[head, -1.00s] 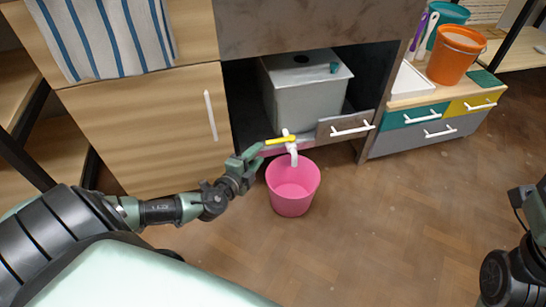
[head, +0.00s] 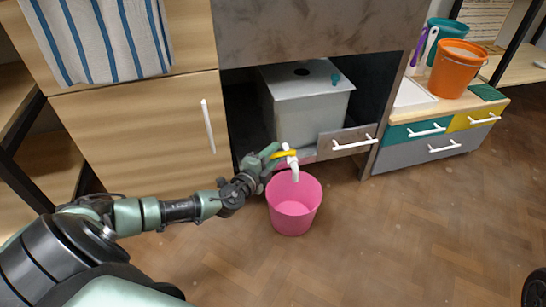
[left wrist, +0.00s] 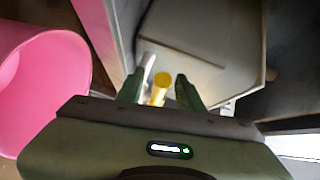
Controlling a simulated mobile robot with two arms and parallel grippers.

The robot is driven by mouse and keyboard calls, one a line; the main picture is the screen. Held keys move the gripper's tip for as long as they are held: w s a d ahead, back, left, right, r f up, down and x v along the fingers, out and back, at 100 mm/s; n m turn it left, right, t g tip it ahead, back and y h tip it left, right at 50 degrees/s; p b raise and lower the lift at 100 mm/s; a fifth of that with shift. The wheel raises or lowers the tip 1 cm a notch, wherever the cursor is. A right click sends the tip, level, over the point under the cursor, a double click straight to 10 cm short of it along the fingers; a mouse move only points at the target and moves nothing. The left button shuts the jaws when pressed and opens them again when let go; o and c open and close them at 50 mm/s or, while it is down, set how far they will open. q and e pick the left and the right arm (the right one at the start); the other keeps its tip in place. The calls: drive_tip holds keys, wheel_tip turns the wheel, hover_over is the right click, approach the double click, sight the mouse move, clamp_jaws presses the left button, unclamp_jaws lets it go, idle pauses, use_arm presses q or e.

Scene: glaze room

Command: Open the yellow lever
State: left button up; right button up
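The yellow lever (head: 285,153) sits on a white tap (head: 293,165) below the open cabinet bay. My left gripper (head: 270,156) is at the lever's left end in the head view, with its fingers over part of it. In the left wrist view, the yellow lever (left wrist: 160,88) lies between the two green fingers of my left gripper (left wrist: 160,92). A gap shows on each side of the lever, so the gripper is open around it. The white tap (left wrist: 147,66) shows just behind. My right gripper is out of view.
A pink bucket (head: 294,210) stands on the floor under the spout. A grey tank (head: 305,110) sits in the cabinet bay, with a drawer front (head: 340,141) to the right of the tap.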

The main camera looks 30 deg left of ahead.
use_arm(q)
clamp_jaws()
idle(1.4)
